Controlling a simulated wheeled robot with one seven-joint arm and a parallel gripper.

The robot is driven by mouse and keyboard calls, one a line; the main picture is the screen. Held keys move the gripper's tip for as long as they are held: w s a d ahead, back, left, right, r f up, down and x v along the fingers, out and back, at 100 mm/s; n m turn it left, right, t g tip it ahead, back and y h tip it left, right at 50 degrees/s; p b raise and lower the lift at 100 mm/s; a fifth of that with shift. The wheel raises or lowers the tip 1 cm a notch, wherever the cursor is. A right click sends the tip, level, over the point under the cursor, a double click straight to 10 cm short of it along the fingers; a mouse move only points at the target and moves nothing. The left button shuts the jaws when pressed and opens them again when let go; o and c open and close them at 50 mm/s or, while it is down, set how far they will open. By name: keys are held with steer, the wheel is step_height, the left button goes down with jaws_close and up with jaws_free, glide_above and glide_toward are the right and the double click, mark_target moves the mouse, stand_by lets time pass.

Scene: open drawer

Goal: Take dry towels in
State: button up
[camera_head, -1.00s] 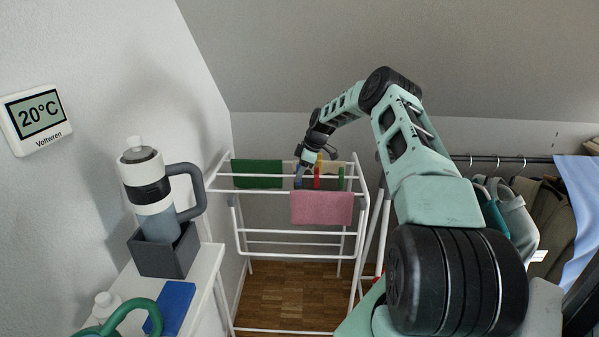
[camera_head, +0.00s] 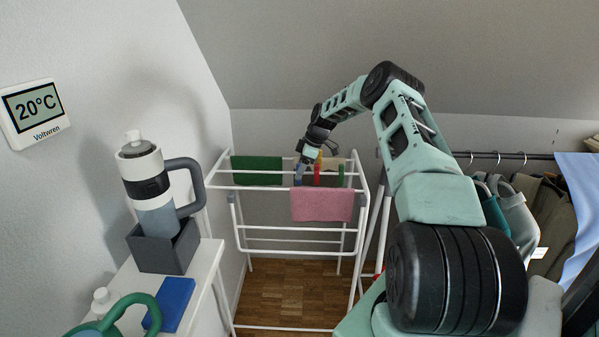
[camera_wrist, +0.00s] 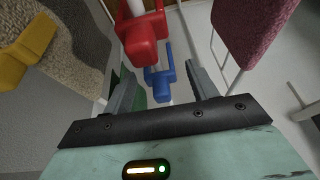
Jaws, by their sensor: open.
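A green towel (camera_head: 257,171), a pink towel (camera_head: 322,205) and a beige towel (camera_head: 331,165) hang on a white drying rack (camera_head: 295,241). Clips sit on the rack bars by the beige towel: red (camera_head: 317,177), blue (camera_head: 298,174), yellow (camera_head: 319,158) and green (camera_head: 341,177). My gripper (camera_head: 306,163) is at the rack among the clips. In the wrist view its open jaws stand either side of the blue clip (camera_wrist: 160,78), with the red clip (camera_wrist: 141,36) just beyond. I cannot tell whether they touch it. The pink towel (camera_wrist: 244,32) hangs to the right, the beige towel (camera_wrist: 62,35) left.
A white shelf (camera_head: 207,274) at the left holds a bottle (camera_head: 148,178) in a grey box (camera_head: 165,250), a blue block (camera_head: 170,304) and a green-handled container (camera_head: 130,308). Clothes hang on a rail (camera_head: 500,157) at the right. A wall display (camera_head: 36,112) reads 20°C. Open wooden floor lies below.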

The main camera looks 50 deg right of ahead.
steer(key=b+v, duration=0.2)
steer(key=v, duration=1.4)
steer(key=shift+r, duration=0.15)
